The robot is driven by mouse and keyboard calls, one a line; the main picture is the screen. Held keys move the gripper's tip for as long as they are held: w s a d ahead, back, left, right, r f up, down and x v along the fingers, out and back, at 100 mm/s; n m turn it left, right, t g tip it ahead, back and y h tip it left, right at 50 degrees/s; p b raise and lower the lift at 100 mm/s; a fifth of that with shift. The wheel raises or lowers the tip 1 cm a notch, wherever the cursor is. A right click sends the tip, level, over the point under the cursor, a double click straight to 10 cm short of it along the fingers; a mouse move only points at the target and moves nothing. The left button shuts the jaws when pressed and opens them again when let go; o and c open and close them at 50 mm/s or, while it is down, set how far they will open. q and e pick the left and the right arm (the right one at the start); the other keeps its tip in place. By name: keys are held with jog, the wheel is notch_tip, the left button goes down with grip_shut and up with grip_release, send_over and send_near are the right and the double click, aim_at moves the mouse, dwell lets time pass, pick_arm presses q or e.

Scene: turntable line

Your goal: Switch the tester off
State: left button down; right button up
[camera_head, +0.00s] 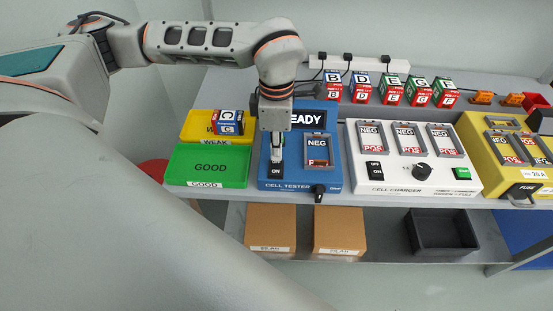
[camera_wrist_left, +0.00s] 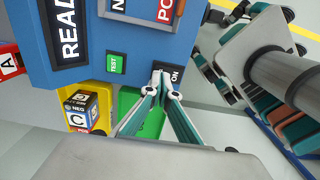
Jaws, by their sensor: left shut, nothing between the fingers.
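The blue cell tester (camera_head: 298,184) stands on the bench. Its display (camera_head: 308,119) is lit and shows READY, partly hidden by my arm in the head view. My left gripper (camera_head: 276,160) is shut and empty, pointing down at the tester's black switch (camera_head: 276,171), which is marked ON at its near end. In the left wrist view the closed fingertips (camera_wrist_left: 166,88) are at the switch (camera_wrist_left: 173,74) and cover part of it. I cannot tell whether they touch it. A green TEST button (camera_wrist_left: 116,63) sits beside it. My right gripper is not in view.
A green GOOD tray (camera_head: 207,166) and a yellow WEAK tray (camera_head: 196,125) holding cell C (camera_head: 229,123) lie left of the tester. The white cell charger (camera_head: 405,183) is close on its right. Several cells (camera_head: 391,90) stand on the back shelf.

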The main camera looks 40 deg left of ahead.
aim_at(276, 162)
pick_arm(q)
jog(key=shift+f+b, duration=0.45)
jog(key=shift+f, duration=0.45)
dwell(0.4)
jog(key=shift+r, duration=0.1)
jog(key=shift+r+p, duration=1.25)
jog(key=shift+r, duration=0.45)
jog(key=shift+r+p, duration=1.25)
jog(key=shift+r, duration=0.55)
jog(key=shift+s+f, duration=0.1)
